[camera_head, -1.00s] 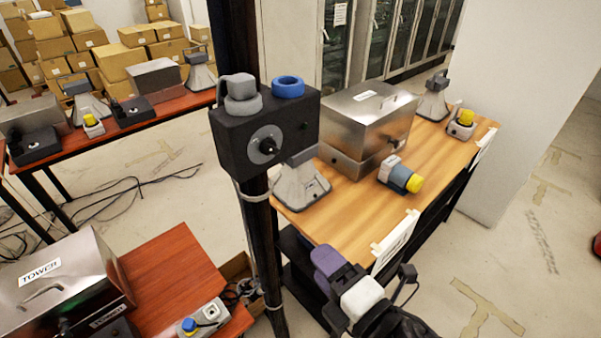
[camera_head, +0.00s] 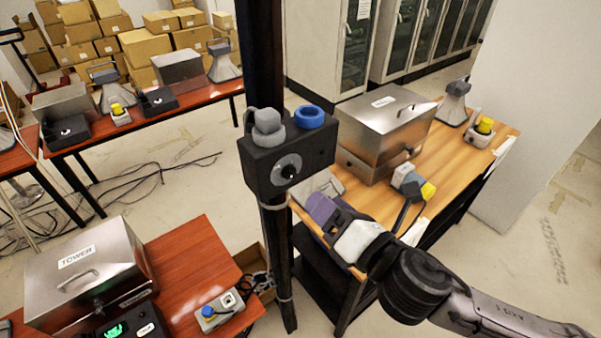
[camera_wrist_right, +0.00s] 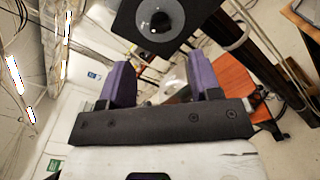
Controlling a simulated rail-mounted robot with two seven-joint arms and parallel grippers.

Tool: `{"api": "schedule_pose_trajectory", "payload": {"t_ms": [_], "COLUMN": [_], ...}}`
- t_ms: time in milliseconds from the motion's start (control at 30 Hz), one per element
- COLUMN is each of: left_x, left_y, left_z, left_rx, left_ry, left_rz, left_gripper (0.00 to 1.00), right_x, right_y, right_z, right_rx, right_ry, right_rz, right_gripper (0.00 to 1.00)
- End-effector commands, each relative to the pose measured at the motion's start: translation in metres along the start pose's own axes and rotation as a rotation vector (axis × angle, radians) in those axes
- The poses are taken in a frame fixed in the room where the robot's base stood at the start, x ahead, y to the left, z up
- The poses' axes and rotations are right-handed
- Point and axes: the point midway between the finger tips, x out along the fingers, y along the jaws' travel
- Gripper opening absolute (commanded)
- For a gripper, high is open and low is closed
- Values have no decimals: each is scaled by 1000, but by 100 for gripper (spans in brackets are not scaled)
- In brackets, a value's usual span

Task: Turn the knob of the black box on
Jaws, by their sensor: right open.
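The black box (camera_head: 262,163) is mounted on a dark post. Its front carries a round grey dial with a small black knob (camera_head: 289,172) at the centre. On top sit a grey part and a blue ring. My right gripper (camera_head: 321,207), with purple fingers, is below and to the right of the box, apart from it. In the right wrist view its two fingers (camera_wrist_right: 160,68) are spread and empty. The knob (camera_wrist_right: 160,21) shows there beyond the fingertips, near the top edge and roughly centred between them. My left gripper is not in view.
The dark post (camera_head: 275,245) runs down below the box. A wooden table (camera_head: 455,155) with a metal case (camera_head: 385,118) stands behind my right arm. A red table (camera_head: 195,262) with a TOWER case (camera_head: 85,275) is at lower left. Cables lie on the floor.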

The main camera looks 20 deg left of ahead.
Motion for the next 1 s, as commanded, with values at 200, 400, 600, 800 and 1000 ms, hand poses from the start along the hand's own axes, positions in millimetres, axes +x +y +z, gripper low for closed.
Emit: {"api": "schedule_pose_trajectory", "payload": {"t_ms": [200, 400, 600, 800, 1000], "left_x": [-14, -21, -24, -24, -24], "left_y": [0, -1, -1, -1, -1], "left_z": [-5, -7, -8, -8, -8], "left_rx": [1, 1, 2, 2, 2], "left_ry": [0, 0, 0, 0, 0], "left_rz": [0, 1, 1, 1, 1], "left_gripper": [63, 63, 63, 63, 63], "right_x": [40, 64, 76, 78, 78], "right_y": [2, 1, 0, 0, 0], "right_z": [2, 1, 0, 0, 0], "right_rx": [3, 2, 1, 1, 1], "right_ry": [0, 0, 0, 0, 0], "right_rz": [0, 0, 0, 1, 1], "right_gripper": [57, 57, 57, 57, 55]}}
